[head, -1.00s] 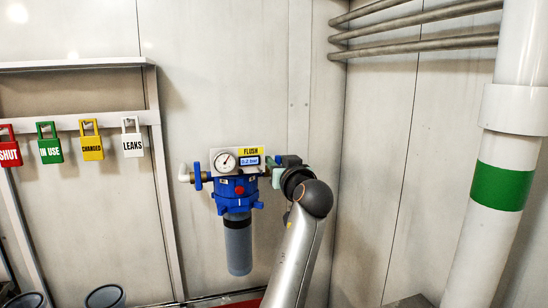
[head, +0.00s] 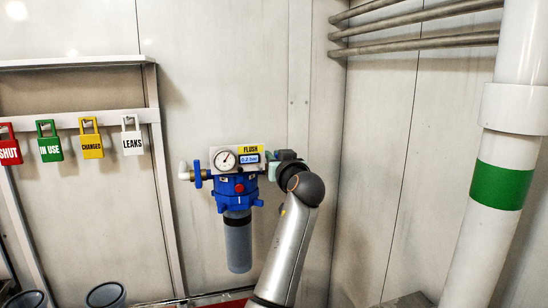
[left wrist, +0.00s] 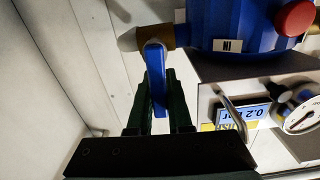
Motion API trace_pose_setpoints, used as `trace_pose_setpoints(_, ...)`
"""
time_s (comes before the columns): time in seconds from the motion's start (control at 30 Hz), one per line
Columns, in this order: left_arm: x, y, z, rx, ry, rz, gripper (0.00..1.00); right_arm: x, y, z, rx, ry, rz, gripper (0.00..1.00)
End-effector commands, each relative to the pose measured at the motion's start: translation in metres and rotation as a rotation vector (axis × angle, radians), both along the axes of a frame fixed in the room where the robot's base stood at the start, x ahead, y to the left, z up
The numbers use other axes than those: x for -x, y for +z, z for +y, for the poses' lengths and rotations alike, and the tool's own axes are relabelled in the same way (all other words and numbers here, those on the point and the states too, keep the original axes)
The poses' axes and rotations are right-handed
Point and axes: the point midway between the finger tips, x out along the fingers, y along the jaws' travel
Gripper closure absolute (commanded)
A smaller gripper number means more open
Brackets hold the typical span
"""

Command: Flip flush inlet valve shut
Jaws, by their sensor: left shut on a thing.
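The blue lever of the flush inlet valve (left wrist: 157,75) shows in the left wrist view, beside the brass fitting (left wrist: 162,38) by the "IN" label on the blue filter housing. The lever points from the fitting towards my gripper. My left gripper (left wrist: 158,88) is shut on this lever, with a dark finger on either side. In the head view my left gripper (head: 273,170) is at the right side of the blue filter housing (head: 236,190), and my wrist and gripper hide the inlet lever there. My right gripper is not in view.
Another blue valve handle (head: 197,178) is on the filter's left side. A pressure gauge (head: 224,160) and a small display reading 0.2 bar (head: 249,158) sit under the FLUSH label. A white pipe (head: 490,190) stands at right.

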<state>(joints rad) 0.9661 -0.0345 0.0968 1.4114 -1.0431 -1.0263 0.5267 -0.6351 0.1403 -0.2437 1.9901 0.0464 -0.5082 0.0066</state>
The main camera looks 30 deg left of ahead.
Motion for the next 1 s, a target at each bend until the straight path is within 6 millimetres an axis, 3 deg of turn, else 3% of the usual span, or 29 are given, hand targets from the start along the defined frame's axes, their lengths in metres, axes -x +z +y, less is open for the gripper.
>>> trace_pose_setpoints(0.4, 0.0021, -0.0021, 0.0011, 0.046, -0.001, -0.050, 1.00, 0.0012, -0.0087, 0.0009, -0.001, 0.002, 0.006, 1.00)
trace_pose_setpoints(0.6, 0.0021, -0.0007, 0.0016, 0.046, 0.000, -0.051, 1.00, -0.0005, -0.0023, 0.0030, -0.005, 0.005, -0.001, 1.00)
trace_pose_setpoints(0.63, 0.0021, -0.0007, 0.0016, 0.046, 0.000, -0.051, 0.81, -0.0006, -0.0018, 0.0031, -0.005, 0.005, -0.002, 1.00)
trace_pose_setpoints(0.73, 0.0021, -0.0007, 0.0016, 0.046, 0.000, -0.051, 0.70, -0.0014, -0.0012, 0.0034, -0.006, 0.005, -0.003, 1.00)
trace_pose_setpoints(1.0, 0.0026, -0.0005, 0.0009, 0.044, 0.000, -0.050, 0.70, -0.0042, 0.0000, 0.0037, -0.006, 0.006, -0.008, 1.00)
